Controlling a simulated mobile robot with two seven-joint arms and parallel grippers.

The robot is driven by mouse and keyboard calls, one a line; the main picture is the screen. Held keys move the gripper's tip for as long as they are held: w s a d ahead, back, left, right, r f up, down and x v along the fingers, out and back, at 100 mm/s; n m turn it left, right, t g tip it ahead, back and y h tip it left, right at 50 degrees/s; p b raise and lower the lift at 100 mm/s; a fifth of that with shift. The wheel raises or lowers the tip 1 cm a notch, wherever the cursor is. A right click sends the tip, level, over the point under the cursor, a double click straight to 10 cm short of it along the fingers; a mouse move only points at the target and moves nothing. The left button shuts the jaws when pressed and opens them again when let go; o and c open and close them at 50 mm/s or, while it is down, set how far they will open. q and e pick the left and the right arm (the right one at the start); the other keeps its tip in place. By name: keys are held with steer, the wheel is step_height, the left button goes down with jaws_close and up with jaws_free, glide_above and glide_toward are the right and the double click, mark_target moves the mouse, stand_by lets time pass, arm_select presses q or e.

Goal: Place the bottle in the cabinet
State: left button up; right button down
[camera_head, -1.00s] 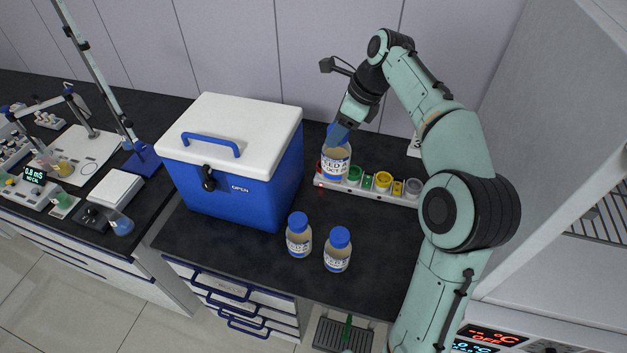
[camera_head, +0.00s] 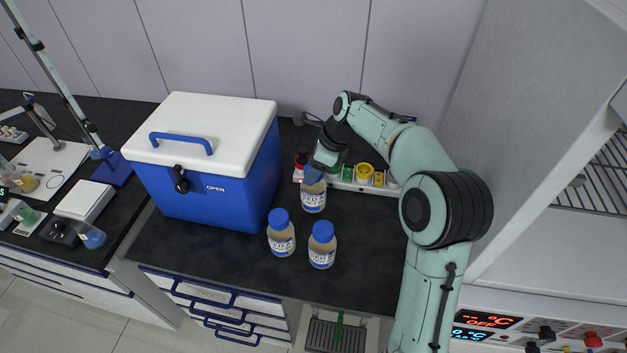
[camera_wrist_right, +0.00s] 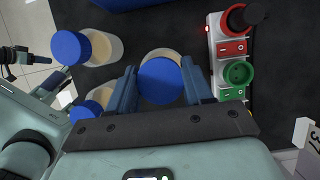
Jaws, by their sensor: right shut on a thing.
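My right gripper (camera_head: 314,172) is shut on the blue cap of a bottle (camera_head: 314,199) with a white label. The bottle is upright, at or just above the black bench; I cannot tell if it touches. In the right wrist view the blue cap (camera_wrist_right: 162,80) sits between the two fingers (camera_wrist_right: 160,88). Two similar bottles, one left (camera_head: 281,239) and one right (camera_head: 321,250), stand on the bench in front of it. A light grey cabinet (camera_head: 550,130) with a wire shelf (camera_head: 590,175) inside is at the right. My left gripper is out of view.
A blue cool box (camera_head: 220,185) with a closed white lid stands left of the bottles. A button strip (camera_head: 347,182) lies just behind the held bottle. Temperature displays (camera_head: 486,320) sit below the cabinet. The bench front has drawers (camera_head: 220,305). Bare bench lies right of the bottles.

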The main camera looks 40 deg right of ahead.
mark_target(313, 187)
steer(key=shift+f, duration=2)
steer(key=shift+b, duration=0.3)
steer(key=shift+f, duration=0.2)
steer(key=shift+c, duration=2.3)
jaws_free()
steer(key=shift+r, duration=0.15)
